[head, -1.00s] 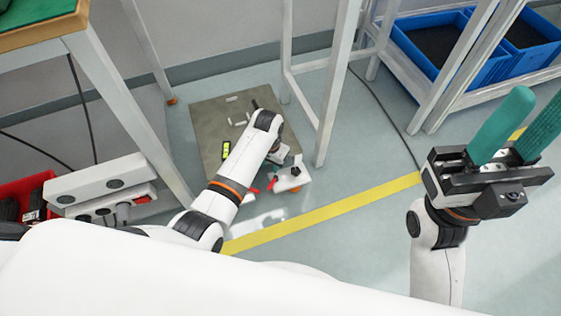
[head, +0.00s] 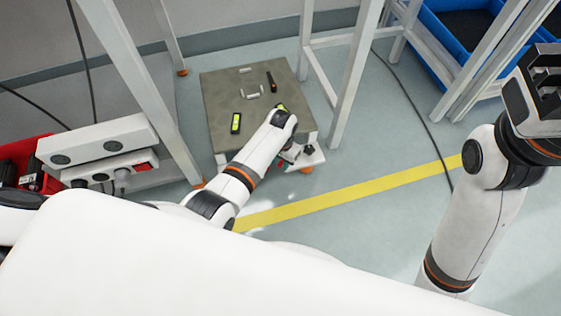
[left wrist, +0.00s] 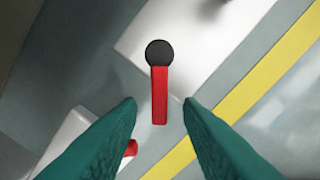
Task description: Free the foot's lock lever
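The lock lever is a red bar (left wrist: 160,95) with a round black knob (left wrist: 159,53), seen in the left wrist view. It lies between the two green fingertips of my left gripper (left wrist: 161,102), which are spread apart; I see no finger closed on it. A white foot piece (left wrist: 190,30) is behind the lever. In the head view, my left arm reaches to the near right corner of a grey-topped machine base (head: 222,90), and the arm largely hides the gripper and lever there. My right gripper (head: 545,85) is cut off at the right edge, its fingertips out of view.
On the base lie a yellow-green level (head: 236,123), a black and orange tool (head: 271,84) and small pale pieces. A table leg (head: 355,75) stands right of the base. A white power box (head: 100,145) and red bin (head: 12,158) are left. Floor near the yellow line (head: 350,197) is clear.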

